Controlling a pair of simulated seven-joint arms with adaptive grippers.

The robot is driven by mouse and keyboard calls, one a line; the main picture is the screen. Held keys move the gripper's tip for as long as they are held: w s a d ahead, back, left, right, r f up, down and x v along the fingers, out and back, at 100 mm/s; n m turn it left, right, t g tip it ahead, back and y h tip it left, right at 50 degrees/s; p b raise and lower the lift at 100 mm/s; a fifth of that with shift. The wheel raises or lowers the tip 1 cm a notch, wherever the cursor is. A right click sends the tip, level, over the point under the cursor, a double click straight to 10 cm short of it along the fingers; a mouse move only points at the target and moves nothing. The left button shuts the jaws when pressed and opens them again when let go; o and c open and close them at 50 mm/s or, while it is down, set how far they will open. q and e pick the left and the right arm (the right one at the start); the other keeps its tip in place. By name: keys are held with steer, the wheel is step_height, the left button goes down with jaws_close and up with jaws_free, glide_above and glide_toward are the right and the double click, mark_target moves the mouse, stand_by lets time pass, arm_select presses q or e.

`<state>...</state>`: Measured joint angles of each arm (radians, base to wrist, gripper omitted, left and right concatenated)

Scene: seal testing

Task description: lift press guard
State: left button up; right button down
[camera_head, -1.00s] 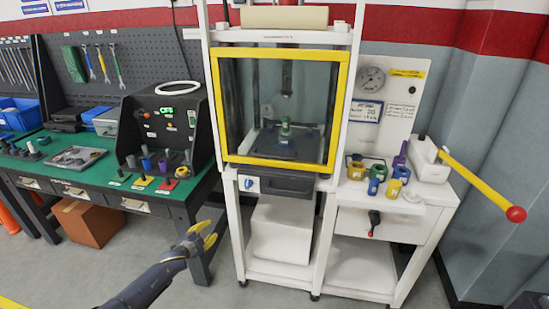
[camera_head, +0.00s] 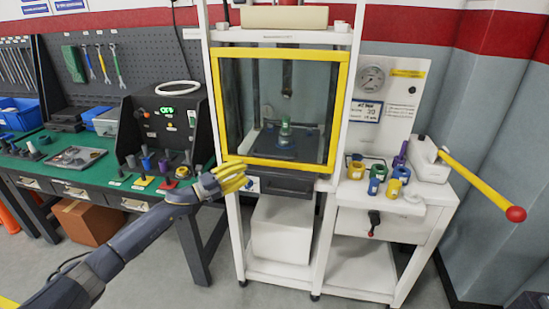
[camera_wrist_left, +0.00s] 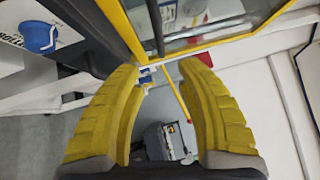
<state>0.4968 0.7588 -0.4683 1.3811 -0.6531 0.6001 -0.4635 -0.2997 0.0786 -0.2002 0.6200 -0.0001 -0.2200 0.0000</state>
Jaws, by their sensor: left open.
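The press guard (camera_head: 283,161) is a clear pane in a yellow frame on the front of the white press, and it is down. A green and white part (camera_head: 285,129) stands behind it on the press bed. My left gripper (camera_head: 236,178) is at the lower left corner of the guard. In the left wrist view its yellow fingers (camera_wrist_left: 160,95) are open with nothing between them. The yellow guard frame (camera_wrist_left: 128,35) shows just beyond the fingertips there; I cannot tell whether they touch. My right gripper is not in view.
A blue knob (camera_wrist_left: 38,37) is on the panel below the guard. A lever with a yellow handle (camera_head: 480,182) sticks out at right. Several coloured rings (camera_head: 376,178) lie on the side shelf. A green bench (camera_head: 100,170) stands at left.

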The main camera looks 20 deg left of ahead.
mark_target(274, 156)
arm_select(q)
steer(key=x, duration=1.4)
steer(key=shift+c, duration=0.5)
jaws_close()
